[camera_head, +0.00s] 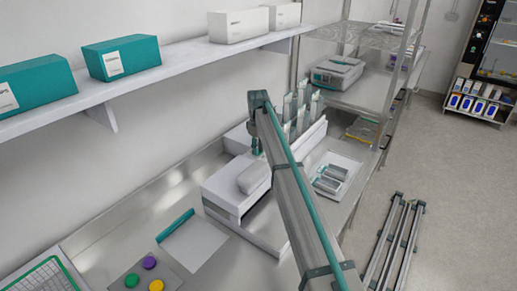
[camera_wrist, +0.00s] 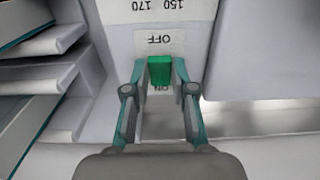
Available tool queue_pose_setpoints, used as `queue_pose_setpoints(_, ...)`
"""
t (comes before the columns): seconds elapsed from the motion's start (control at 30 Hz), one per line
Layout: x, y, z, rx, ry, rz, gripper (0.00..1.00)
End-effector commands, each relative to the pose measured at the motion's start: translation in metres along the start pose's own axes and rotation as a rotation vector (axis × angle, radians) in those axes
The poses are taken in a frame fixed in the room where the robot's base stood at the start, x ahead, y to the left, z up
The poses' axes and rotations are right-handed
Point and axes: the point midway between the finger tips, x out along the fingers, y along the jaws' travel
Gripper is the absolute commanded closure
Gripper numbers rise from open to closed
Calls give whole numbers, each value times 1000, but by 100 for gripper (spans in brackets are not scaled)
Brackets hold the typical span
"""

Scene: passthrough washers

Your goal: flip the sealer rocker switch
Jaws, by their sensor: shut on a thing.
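The white sealer (camera_head: 222,192) stands on the metal bench, with a rounded grey-white part on top. In the wrist view its green rocker switch (camera_wrist: 160,70) sits on a pale panel. An upside-down OFF label (camera_wrist: 159,40) is on the switch's upper side in the picture, and a partly covered ON label is on its lower side. My gripper (camera_wrist: 160,76) has one fingertip on each side of the switch and is shut on it. In the head view my gripper (camera_head: 256,146) is at the sealer's far side, and the switch is hidden there.
Pouches (camera_head: 302,105) stand upright behind my arm. A tray with silver packs (camera_head: 330,179) lies to the right. A wall shelf (camera_head: 150,88) with boxes runs above the bench. A flat grey sheet (camera_head: 192,245) and coloured round pieces (camera_head: 149,263) lie in front.

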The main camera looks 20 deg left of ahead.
Motion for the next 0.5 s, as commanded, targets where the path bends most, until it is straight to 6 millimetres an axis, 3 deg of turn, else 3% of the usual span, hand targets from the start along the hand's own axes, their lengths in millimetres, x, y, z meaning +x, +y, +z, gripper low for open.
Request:
queue_pose_setpoints(0.07, 0, 0, 0, 0, 0, 0, 100)
queue_pose_setpoints(0.1, 0, 0, 0, 0, 0, 0, 70)
queue_pose_setpoints(0.23, 0, 0, 0, 0, 1, 0, 50)
queue_pose_setpoints(0.5, 0, 0, 0, 0, 2, 0, 50)
